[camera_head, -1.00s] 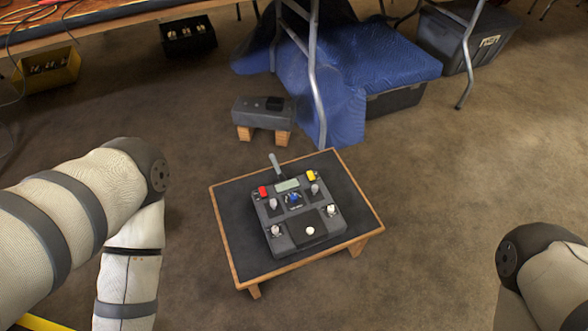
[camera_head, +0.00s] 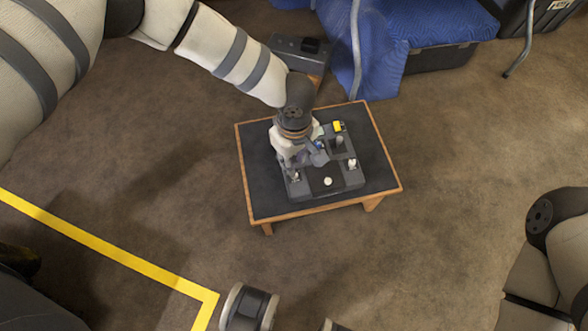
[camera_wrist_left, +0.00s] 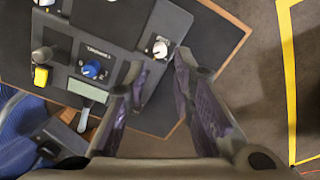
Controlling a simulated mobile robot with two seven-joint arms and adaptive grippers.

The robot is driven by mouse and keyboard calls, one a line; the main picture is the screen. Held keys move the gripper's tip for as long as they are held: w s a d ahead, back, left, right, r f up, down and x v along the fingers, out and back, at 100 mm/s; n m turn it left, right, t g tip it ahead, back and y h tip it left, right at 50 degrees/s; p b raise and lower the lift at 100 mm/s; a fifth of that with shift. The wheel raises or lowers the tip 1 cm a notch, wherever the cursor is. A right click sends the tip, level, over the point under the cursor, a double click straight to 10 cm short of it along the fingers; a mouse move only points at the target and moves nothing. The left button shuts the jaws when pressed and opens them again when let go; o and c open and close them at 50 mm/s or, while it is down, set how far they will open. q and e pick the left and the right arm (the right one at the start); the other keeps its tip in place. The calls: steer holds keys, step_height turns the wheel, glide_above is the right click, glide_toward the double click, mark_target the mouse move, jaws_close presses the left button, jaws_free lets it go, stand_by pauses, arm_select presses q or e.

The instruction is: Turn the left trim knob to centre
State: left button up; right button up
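The grey control box (camera_head: 345,184) lies on the small dark-topped table. The left trim knob (camera_head: 295,178) is white and sits at its near left corner. It also shows in the left wrist view (camera_wrist_left: 160,48); its pointer direction is too small to tell. My left gripper (camera_wrist_left: 160,66) points down over the box's left side. Its fingers are apart, with the knob seen just beyond and between the tips, not clamped. In the head view the gripper (camera_head: 291,163) covers the left stick and red switch. My right gripper is out of view; only its arm shows at right.
The box also carries a blue knob (camera_wrist_left: 92,69), a yellow switch (camera_head: 338,127), a right stick (camera_head: 339,142), a right white knob (camera_head: 351,163) and a white button (camera_head: 328,182). The wooden-edged table (camera_head: 385,190) has bare margins. A grey box (camera_head: 290,46) stands behind.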

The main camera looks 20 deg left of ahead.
arm_select(q)
step_height(320, 180, down, 6)
steer(key=shift+b, duration=0.65)
jaws_close()
steer(key=shift+n, duration=0.3)
steer(key=n, duration=0.3)
steer(key=shift+n, duration=0.4)
steer(key=n+p, duration=0.1)
steer(key=n, duration=0.3)
steer(key=shift+n, duration=0.4)
